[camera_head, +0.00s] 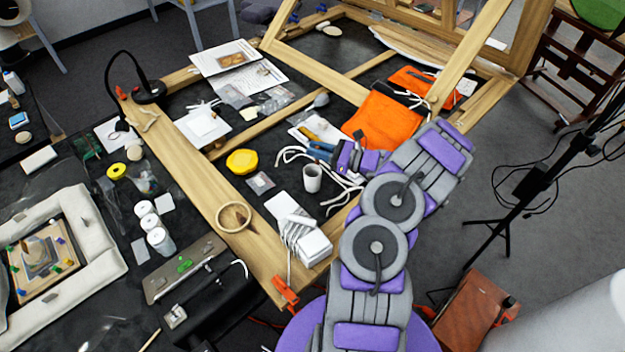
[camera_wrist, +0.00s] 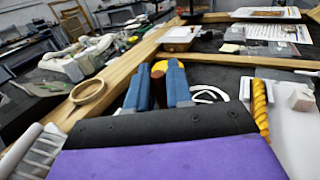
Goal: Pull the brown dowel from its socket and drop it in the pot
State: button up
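My gripper (camera_head: 318,152) reaches left over the framed table in the head view. Its two blue fingers (camera_wrist: 157,78) stand apart in the wrist view, with a gap between them. A small brown piece (camera_wrist: 157,86) shows in that gap, below a yellow patch. I cannot tell whether it is the dowel or whether the fingers touch it. No socket can be made out. A white cup-like pot (camera_head: 312,180) stands upright on the table just below the gripper in the head view. I cannot make it out in the wrist view.
A yellow lid (camera_head: 241,161) and a wooden ring (camera_head: 233,217) lie left of the gripper; the ring also shows in the wrist view (camera_wrist: 88,91). A white box with cable (camera_head: 298,230) sits near the front corner. Orange cloth (camera_head: 385,125) lies behind. Wooden beams edge the table.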

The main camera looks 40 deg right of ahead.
jog(key=o, duration=0.5)
jog(key=shift+s, duration=0.1)
jog(key=p+v, duration=0.2)
jog(key=v, duration=1.5)
